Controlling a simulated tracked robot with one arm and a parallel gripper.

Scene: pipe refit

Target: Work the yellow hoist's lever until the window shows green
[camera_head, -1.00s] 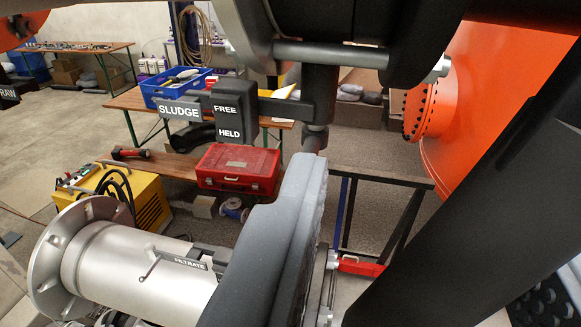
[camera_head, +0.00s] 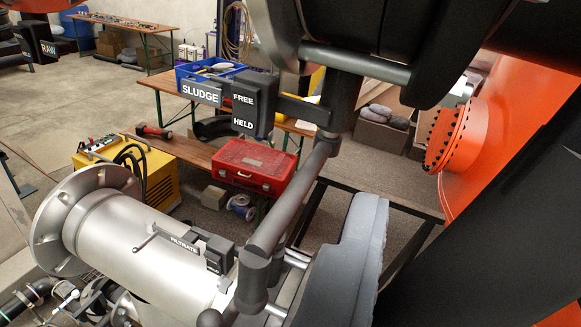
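I cannot make out the yellow hoist, its lever or its window. A large grey ridged part (camera_head: 345,262) stands at lower centre; it may be a finger of my gripper, but I cannot tell whether anything is between fingers. A dark grey bar (camera_head: 292,200) slants down just left of it. A black box (camera_head: 252,105) marked FREE and HELD, with a SLUDGE label (camera_head: 199,92), hangs at upper centre.
A steel flanged pipe (camera_head: 130,235) labelled FILTRATE fills the lower left. Behind are a yellow machine (camera_head: 160,180) with black hoses, a red case (camera_head: 252,166), a blue crate (camera_head: 190,73) and a workbench. Orange bodywork (camera_head: 465,135) stands at right. Open floor lies at upper left.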

